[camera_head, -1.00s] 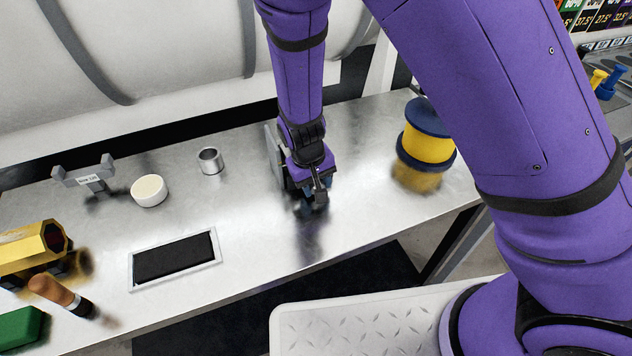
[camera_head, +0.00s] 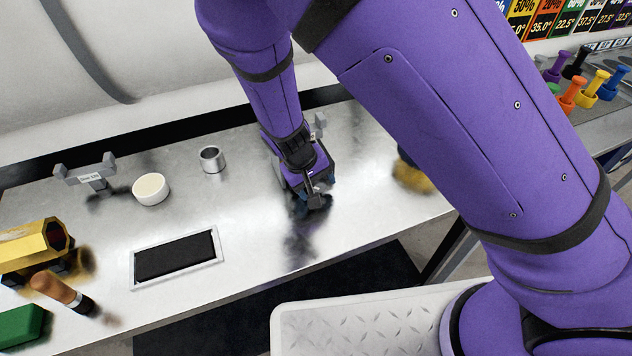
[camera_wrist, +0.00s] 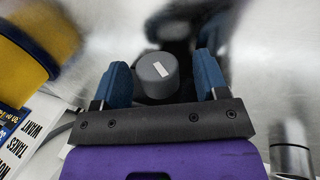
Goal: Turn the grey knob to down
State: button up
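The grey knob (camera_wrist: 157,77) shows in the wrist view as a round grey cap with a short, slanting white mark. My gripper (camera_wrist: 162,78) is open, with one blue fingertip on each side of the knob. The knob looks nearer the left fingertip, and a gap shows at the right one. I cannot tell whether either finger touches it. In the head view my gripper (camera_head: 314,201) is low over the metal bench, and my gripper and arm hide the knob.
The yellow and blue spool (camera_wrist: 22,45) stands close by and is mostly hidden behind my arm in the head view. A metal cup (camera_head: 212,159), a white round piece (camera_head: 151,189) and a framed black pad (camera_head: 175,257) are on the bench (camera_head: 360,225) to the left.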

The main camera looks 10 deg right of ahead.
jog(key=w+v, duration=0.1)
jog(key=v, duration=0.9)
jog(key=shift+s+a+r, duration=0.15)
jog(key=shift+s+r, duration=0.2)
jog(key=shift+s, duration=0.15)
